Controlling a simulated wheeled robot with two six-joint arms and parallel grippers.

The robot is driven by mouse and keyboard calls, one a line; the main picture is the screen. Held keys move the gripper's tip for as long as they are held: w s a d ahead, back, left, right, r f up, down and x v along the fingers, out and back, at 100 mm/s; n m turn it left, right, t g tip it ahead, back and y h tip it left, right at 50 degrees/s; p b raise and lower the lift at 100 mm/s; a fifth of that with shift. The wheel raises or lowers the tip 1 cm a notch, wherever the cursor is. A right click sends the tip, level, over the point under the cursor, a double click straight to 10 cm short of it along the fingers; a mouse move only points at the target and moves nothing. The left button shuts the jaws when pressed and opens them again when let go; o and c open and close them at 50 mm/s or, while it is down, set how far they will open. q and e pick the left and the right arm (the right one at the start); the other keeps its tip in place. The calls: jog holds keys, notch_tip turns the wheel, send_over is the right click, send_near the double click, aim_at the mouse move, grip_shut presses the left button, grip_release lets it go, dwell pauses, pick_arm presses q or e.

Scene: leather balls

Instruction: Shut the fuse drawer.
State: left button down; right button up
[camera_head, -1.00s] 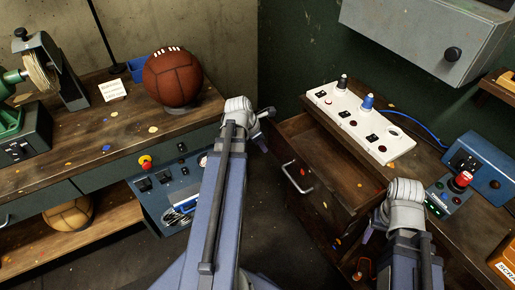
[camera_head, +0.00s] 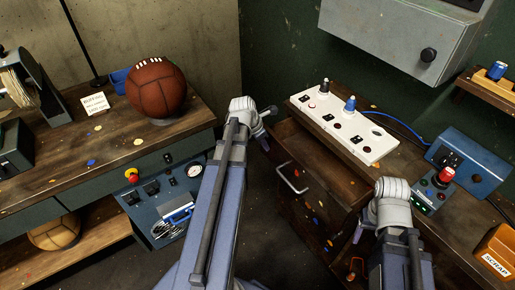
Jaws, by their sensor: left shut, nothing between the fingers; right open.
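The fuse drawer (camera_head: 318,172) is a dark wooden drawer with a metal handle (camera_head: 292,178); it stands pulled out under the right-hand bench. My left gripper (camera_head: 267,128) is at the drawer's far left corner, its fingers pointing away from me; I cannot tell whether they touch the drawer. It looks shut and holds nothing. My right gripper (camera_head: 360,232) is over the near right side of the drawer front, in front of the bench. Its fingers are partly hidden behind its own wrist.
A white panel (camera_head: 340,130) with fuses and switches lies on the right bench, beside a blue box (camera_head: 468,168) and an orange scrap bin (camera_head: 496,252). A grey cabinet (camera_head: 400,35) hangs above. A brown ball (camera_head: 156,88) rests on the left bench.

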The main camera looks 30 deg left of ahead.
pick_arm(q)
jog(key=w+d, duration=0.1)
jog(key=w, duration=0.3)
jog(key=w+d, duration=0.2)
jog(key=w, duration=0.1)
jog(key=w+d, duration=0.1)
jog(key=w, duration=0.3)
jog(key=shift+w+d, duration=0.35)
jog(key=shift+d, duration=0.05)
jog(key=shift+s+a, duration=0.1)
jog(key=shift+s, duration=0.15)
jog(key=s, duration=0.1)
jog(key=s+a, duration=0.1)
jog(key=shift+s, duration=0.35)
jog(key=shift+s+a+r+p, duration=0.25)
jog(key=shift+s+r+p, duration=0.35)
jog(key=shift+r+p, duration=0.1)
jog(key=p+v, duration=0.8)
jog(key=shift+s+a+r, duration=0.1)
jog(key=shift+s+r, duration=0.1)
jog(key=shift+r, duration=0.05)
